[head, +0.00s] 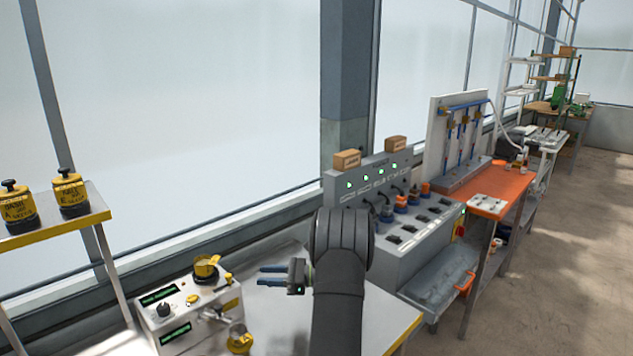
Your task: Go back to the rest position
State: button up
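My gripper (260,275) is in the lower middle of the head view, at the end of my dark arm. Its two blue fingers point left and stand apart, with nothing between them. It is above the light worktop (285,318), to the right of a white machine (165,318) with dark displays and a knob. A yellow cup-like part (207,268) sits on top of that machine, left of my fingertips and apart from them. My arm hides part of the worktop and of the grey unit behind it.
Two yellow-and-black jars (18,207) (70,193) stand on a shelf (60,228) at the left. A grey bench unit (420,235) with sockets is right of my arm. An orange table (500,186) stands beyond it. Open floor (560,260) lies at the right.

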aim_at(227, 275)
jog(key=a, duration=1.1)
jog(key=shift+s+a, duration=0.1)
jog(key=shift+a, duration=0.15)
jog(key=shift+d, duration=0.1)
dwell(0.8)
jog(key=d, duration=1.7)
jog(key=shift+d, duration=0.3)
jog(key=shift+a, duration=0.15)
jog(key=shift+a, duration=8.85)
jog(key=shift+s+a, duration=0.35)
jog(key=shift+s, duration=0.1)
